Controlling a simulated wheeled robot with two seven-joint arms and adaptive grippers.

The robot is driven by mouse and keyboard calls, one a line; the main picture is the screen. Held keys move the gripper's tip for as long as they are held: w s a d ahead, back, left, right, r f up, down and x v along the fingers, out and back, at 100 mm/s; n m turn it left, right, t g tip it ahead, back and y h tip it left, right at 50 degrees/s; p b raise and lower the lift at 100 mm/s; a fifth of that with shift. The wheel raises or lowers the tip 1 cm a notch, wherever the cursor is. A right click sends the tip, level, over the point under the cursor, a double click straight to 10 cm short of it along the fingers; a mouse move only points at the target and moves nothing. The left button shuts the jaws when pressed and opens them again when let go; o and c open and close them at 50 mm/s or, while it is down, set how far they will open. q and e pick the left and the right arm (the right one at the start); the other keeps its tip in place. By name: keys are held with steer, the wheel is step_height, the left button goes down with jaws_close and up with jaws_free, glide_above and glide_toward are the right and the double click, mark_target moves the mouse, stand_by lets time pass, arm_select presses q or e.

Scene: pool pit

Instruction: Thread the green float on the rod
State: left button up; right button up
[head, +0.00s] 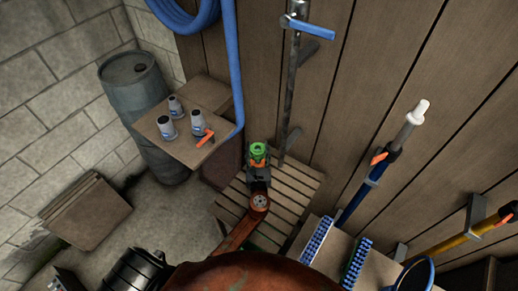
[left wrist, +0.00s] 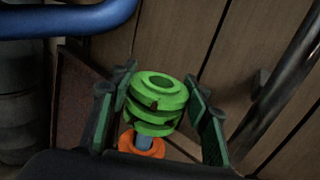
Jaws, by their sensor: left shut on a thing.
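The green float (head: 258,149) is a ridged, stacked disc with a dark round middle on top. It shows large in the left wrist view (left wrist: 158,95). My right gripper is not in view.
A slatted wooden platform (head: 290,187) lies beneath the gripper. A wooden shelf (head: 181,148) with several grey cups stands left. A blue hose (head: 234,70) hangs between shelf and rod.

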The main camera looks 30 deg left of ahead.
arm_select(q)
steer(key=shift+f+b, duration=0.85)
steer(key=shift+f, duration=0.35)
steer(key=shift+f, duration=0.1)
steer(key=shift+f+b, duration=0.6)
steer(key=shift+f, duration=0.2)
steer(key=o, duration=1.2)
steer(key=shift+o, duration=0.4)
steer(key=o, duration=0.4)
